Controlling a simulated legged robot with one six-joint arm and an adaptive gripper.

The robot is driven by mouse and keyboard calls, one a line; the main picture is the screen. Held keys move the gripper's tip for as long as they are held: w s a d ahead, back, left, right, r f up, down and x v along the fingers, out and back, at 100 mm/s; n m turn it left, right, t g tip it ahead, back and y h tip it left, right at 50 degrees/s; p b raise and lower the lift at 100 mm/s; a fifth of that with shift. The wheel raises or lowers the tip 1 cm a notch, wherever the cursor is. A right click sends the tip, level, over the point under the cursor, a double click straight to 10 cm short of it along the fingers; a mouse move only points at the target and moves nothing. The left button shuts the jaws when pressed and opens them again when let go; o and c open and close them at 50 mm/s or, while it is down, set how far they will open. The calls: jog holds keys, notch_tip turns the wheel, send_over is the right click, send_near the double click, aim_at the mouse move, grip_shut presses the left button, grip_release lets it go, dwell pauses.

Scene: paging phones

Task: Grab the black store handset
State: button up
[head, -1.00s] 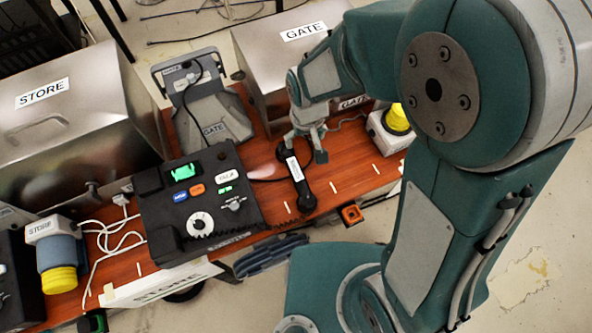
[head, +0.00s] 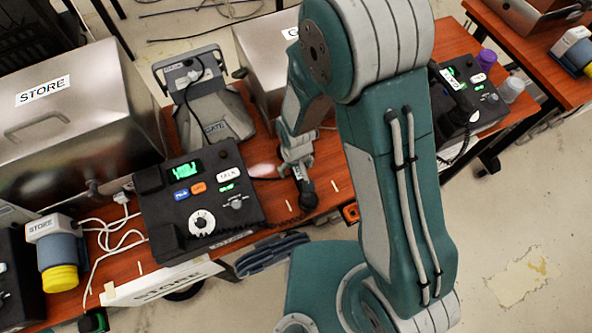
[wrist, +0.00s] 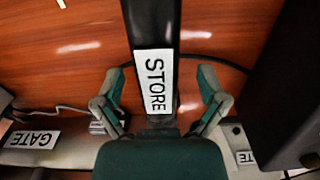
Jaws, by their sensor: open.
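The black store handset (head: 308,199) lies on the wooden table, right of its black phone base (head: 222,212). In the head view only its near end shows; my gripper and arm hide the rest. In the wrist view the handset (wrist: 152,22) runs up the middle, with its white STORE label facing the camera. My gripper (head: 300,172) is over the handset. In the wrist view my gripper (wrist: 161,80) is open, one finger on each side of the handset, with gaps showing on both sides.
The grey GATE device (head: 213,115) stands behind the phone base, with metal boxes at the back, one labelled STORE (head: 75,115). A STORE lamp with a yellow cap (head: 58,262) is at left. Another black phone (head: 468,95) sits on the table at right.

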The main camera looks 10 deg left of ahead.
jog(key=shift+f, duration=0.65)
jog(key=shift+d, duration=0.1)
grip_shut()
jog(key=shift+r, duration=0.2)
